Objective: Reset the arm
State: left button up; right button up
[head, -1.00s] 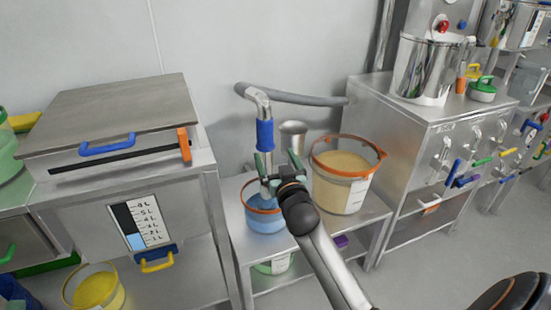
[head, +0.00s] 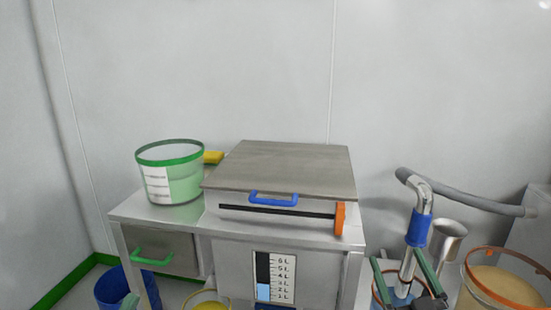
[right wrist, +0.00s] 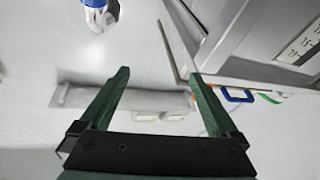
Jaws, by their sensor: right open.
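My right gripper (head: 404,268) is at the bottom right of the head view, with its two dark green fingers spread apart. In the head view it overlaps the bent metal pipe with a blue sleeve (head: 418,230), which shows between the fingers; contact cannot be told there. In the right wrist view the fingers (right wrist: 153,95) are wide apart with nothing gripped. A grey tube-like shape (right wrist: 135,100) lies beyond them. My left gripper is not in view.
A steel cabinet with a flat lid (head: 285,165) and blue handle stands in the middle. A green-rimmed tub (head: 170,180) stands left of it. An orange-rimmed bucket (head: 505,287) and a metal cup (head: 446,240) are at the right. A blue bin (head: 112,290) is low left.

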jog(key=s+a+r+n+t+y, duration=0.1)
jog(key=s+a+r+n+y, duration=0.5)
jog(key=s, duration=0.5)
jog(key=s+a+r+n+y, duration=0.4)
jog(key=s+a+r+y, duration=0.25)
jog(key=s+y, duration=0.3)
pick_arm(q)
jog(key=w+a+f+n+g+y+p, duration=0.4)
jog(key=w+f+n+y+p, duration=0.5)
jog(key=p, duration=0.8)
pick_arm(e)
jog(key=w+d+f+m+g+h, duration=0.3)
jog(key=w+f+m+g+h, duration=0.2)
jog(key=w+f+m+h, duration=0.45)
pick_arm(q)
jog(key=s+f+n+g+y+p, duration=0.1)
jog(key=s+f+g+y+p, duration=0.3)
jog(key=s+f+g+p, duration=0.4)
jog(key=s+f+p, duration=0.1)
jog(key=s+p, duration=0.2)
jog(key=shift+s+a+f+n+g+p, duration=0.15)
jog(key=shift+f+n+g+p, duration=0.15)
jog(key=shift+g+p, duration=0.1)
pick_arm(e)
jog(key=s+d+f+m+g+h, duration=0.1)
jog(key=s+f+g+h, duration=0.3)
jog(key=s+f+g, duration=0.4)
jog(key=s+f, duration=0.2)
jog(key=s, duration=0.2)
jog(key=shift+h, duration=0.3)
